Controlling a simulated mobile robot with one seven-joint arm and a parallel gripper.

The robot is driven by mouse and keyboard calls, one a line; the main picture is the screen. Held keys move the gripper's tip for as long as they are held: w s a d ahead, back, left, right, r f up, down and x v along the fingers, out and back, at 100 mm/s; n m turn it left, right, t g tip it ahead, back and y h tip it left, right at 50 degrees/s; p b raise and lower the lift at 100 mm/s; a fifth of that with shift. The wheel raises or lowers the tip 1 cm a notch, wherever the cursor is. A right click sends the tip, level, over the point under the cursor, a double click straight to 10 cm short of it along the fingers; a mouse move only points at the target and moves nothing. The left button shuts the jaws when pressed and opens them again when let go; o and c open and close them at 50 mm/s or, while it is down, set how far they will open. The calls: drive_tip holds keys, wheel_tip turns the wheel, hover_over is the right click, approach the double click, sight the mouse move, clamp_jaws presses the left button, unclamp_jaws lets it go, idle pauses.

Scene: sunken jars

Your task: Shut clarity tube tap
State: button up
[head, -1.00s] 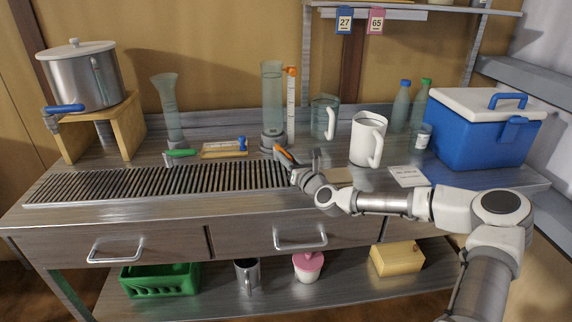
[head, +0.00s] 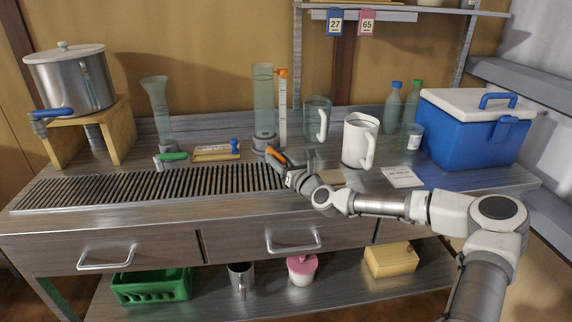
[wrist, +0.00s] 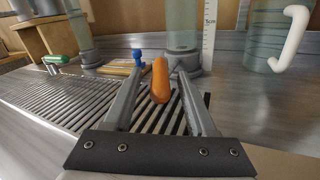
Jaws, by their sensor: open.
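A tall clear tube (head: 263,100) stands upright on a grey base at the back of the bench, with a white scale strip (head: 282,110) beside it. Its tap has an orange handle (head: 274,154) that points forward from the base, over the slatted grate. In the wrist view the orange handle (wrist: 160,82) lies between the two fingers of my gripper (wrist: 160,76), with a visible gap on each side. My gripper (head: 284,163) is open in the head view, and its fingers partly hide the tap. Whether the handle touches a finger is not clear.
A flared tube (head: 160,105) with a green tap handle (head: 174,156) stands to the left, near a steel pot (head: 70,80) on a wooden stand. A glass jug (head: 317,118), a white mug (head: 359,142) and a blue cooler (head: 470,135) stand to the right. The slatted grate (head: 130,187) is clear.

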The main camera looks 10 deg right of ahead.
drive_tip(key=p+v, duration=0.2)
drive_tip(key=v, duration=1.5)
drive_tip(key=shift+s, duration=0.15)
drive_tip(key=shift+d, duration=0.1)
